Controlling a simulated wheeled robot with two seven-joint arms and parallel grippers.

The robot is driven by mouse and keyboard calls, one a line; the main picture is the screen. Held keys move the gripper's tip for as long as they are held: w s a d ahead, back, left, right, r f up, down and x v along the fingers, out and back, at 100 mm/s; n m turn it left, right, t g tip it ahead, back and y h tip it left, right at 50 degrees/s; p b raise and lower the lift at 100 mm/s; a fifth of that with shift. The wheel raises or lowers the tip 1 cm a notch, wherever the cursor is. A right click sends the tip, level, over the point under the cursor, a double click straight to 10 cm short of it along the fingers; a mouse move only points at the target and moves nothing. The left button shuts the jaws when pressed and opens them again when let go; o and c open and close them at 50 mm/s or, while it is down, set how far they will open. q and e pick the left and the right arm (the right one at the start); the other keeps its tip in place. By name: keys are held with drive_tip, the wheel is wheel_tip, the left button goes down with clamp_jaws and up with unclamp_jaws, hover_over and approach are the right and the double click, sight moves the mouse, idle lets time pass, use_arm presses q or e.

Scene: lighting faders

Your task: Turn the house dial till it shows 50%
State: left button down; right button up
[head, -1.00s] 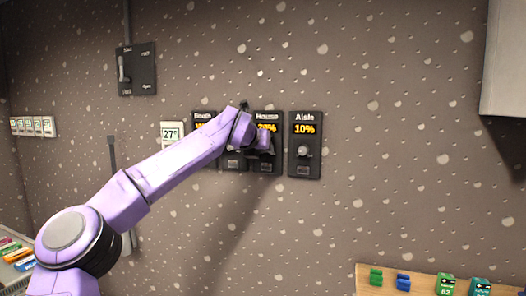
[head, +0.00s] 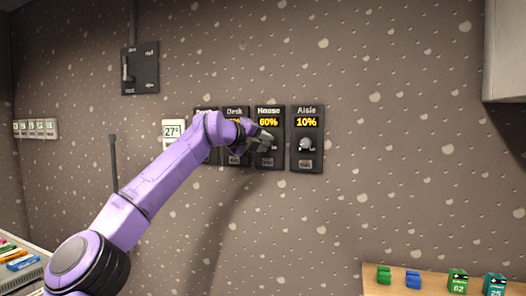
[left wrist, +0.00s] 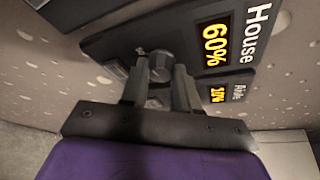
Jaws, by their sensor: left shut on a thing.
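The house panel (head: 276,112) is a dark wall unit labelled House, and its yellow display reads 60%. The display also shows 60% in the left wrist view (left wrist: 215,44), where the panel is turned sideways. My left gripper (head: 265,143) is at the lower half of this panel. In the left wrist view the two fingers of my left gripper (left wrist: 160,78) are shut on the round dark house dial (left wrist: 160,62), one on each side. In the head view the dial is mostly hidden by the gripper. My right gripper does not show.
The Aisle panel (head: 307,139), reading 10%, is close on the right. The Desk panel (head: 235,112) and another panel are on the left, partly behind my arm. A 27° thermostat (head: 172,131) and a lever switch box (head: 140,68) are farther left. The wall to the right is clear.

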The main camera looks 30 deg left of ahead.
use_arm(q)
drive_tip(key=n+b, duration=0.1)
drive_tip(key=b, duration=0.1)
drive_tip(key=n+t+h+b, duration=0.1)
drive_tip(key=n+b, duration=0.1)
drive_tip(key=shift+f, duration=0.3)
drive_tip(key=shift+a+r+n+t+b, duration=0.15)
drive_tip(key=shift+n+t+b, duration=0.45)
drive_tip(key=shift+n+b, duration=0.45)
drive_tip(key=shift+n, duration=0.25)
drive_tip(key=c, duration=0.8)
unclamp_jaws()
drive_tip(key=shift+c, duration=0.2)
